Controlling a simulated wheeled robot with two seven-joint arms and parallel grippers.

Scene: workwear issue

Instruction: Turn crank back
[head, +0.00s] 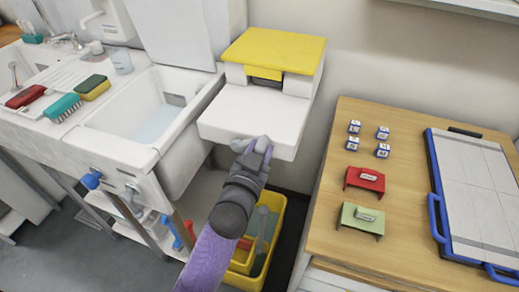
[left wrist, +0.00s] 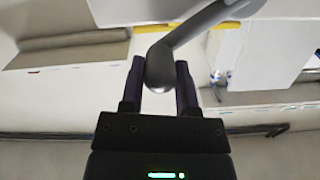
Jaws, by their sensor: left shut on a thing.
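The crank (left wrist: 192,34) is a grey bent arm that ends in a rounded knob in the left wrist view. My left gripper (left wrist: 160,82) is shut on this knob, with one dark finger on each side of it. In the head view my left gripper (head: 252,152) is at the front edge of a white machine (head: 245,115) with a yellow top (head: 275,50). There the gripper and wrist hide most of the crank. My right gripper is in neither view.
Left is a sink (head: 150,115) with brushes and a sponge on its counter. Below my left arm stands a yellow bucket (head: 243,268). Right is a wooden table (head: 320,215) with small boxes, a red and a green stand, and a blue-edged board (head: 475,190).

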